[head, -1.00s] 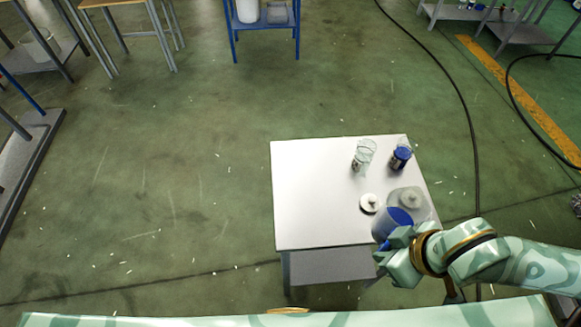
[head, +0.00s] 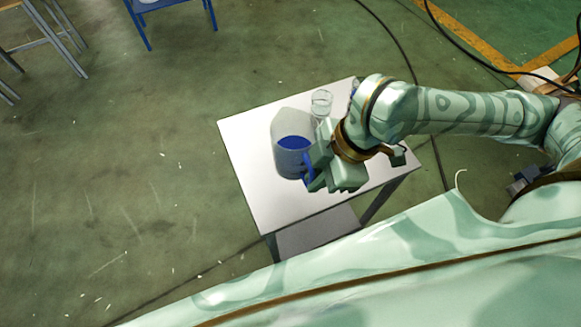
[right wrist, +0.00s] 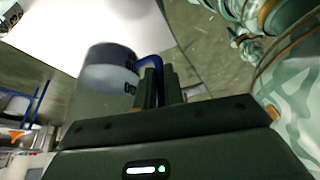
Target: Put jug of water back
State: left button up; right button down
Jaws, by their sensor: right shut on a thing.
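The jug (head: 292,158) is a grey, see-through vessel with a blue inside and a blue handle. It is over the white-topped table (head: 250,140) in the head view; I cannot tell if its base touches the top. My right gripper (head: 311,172) is shut on the jug's handle, at the jug's right side. In the right wrist view the jug (right wrist: 108,72) looks tilted by the camera angle, and its blue handle (right wrist: 150,62) sits between the fingers. My left gripper is not in view.
A clear glass beaker (head: 321,102) stands on the table just behind the jug. The table's left part is bare. A blue-legged stand (head: 140,25) is far off at the upper left.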

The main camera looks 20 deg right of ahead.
jog(key=w+f+b, duration=0.1)
jog(key=w+f, duration=0.1)
jog(key=w+f+b, duration=0.1)
jog(key=w+f, duration=0.1)
jog(key=w, duration=0.1)
jog(key=w+f+b, duration=0.1)
jog(key=w+f, duration=0.1)
jog(key=w, duration=0.1)
jog(key=shift+a+f+b, duration=0.2)
jog(key=shift+f+b, duration=0.15)
jog(key=shift+b, duration=0.05)
jog(key=shift+w+f, duration=0.15)
jog(key=shift+f, duration=0.05)
jog(key=f+b, duration=0.3)
jog(key=shift+w+f, duration=0.25)
jog(key=shift+f, duration=0.15)
jog(key=shift+r, duration=0.2)
jog(key=c, duration=1.5)
grip_release()
jog(key=shift+f, duration=0.1)
jog(key=p+v, duration=0.5)
jog(key=v, duration=0.7)
jog(key=shift+p, duration=0.3)
